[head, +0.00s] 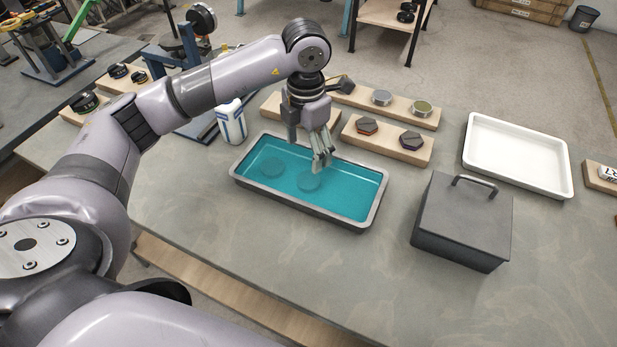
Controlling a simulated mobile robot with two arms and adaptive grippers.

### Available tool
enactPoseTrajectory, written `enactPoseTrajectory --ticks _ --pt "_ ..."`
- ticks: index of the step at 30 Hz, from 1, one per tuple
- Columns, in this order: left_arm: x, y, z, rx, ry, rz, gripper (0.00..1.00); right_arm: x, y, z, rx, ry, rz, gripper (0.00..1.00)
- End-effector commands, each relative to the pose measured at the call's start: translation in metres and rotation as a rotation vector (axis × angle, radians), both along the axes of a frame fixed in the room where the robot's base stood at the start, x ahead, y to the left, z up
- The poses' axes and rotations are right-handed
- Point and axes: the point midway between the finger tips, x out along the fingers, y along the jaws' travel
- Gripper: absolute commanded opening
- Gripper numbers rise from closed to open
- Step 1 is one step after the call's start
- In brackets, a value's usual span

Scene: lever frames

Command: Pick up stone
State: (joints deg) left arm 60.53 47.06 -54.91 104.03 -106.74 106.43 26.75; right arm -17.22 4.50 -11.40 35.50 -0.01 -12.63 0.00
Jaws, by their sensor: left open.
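A grey-rimmed tray (345,216) filled with teal liquid stands on the table. My left gripper (321,166) is open and points down over the tray, close to the right disc. I see nothing held between its fingers. I cannot tell whether the fingertips touch the liquid. My right gripper is not in view.
Wooden blocks behind the tray hold a red-edged hexagonal piece (367,126), a dark one (411,140) and round pieces (381,97). A grey lidded box (463,222) and a white tray (518,155) stand right. A white-and-blue container (231,122) stands left.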

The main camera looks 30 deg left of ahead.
Motion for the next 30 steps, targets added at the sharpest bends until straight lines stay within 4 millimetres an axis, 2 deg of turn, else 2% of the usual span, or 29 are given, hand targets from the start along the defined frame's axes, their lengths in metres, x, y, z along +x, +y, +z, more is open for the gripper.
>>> enactPoseTrajectory --ticks 4,11,17,21,30 --pt "-0.001 0.0 -0.025 -0.001 0.004 0.001 0.7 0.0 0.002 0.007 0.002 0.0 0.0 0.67" --pt "-0.001 -0.001 -0.042 -0.001 0.002 -0.001 0.7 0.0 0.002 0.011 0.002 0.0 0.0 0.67" --pt "-0.007 -0.003 -0.069 -0.001 0.006 -0.001 0.7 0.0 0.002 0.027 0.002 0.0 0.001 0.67" --pt "-0.005 -0.003 -0.086 -0.004 0.001 0.0 0.7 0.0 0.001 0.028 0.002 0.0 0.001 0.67" --pt "-0.005 -0.003 -0.09 -0.003 -0.001 -0.001 0.69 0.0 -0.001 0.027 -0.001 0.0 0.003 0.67"
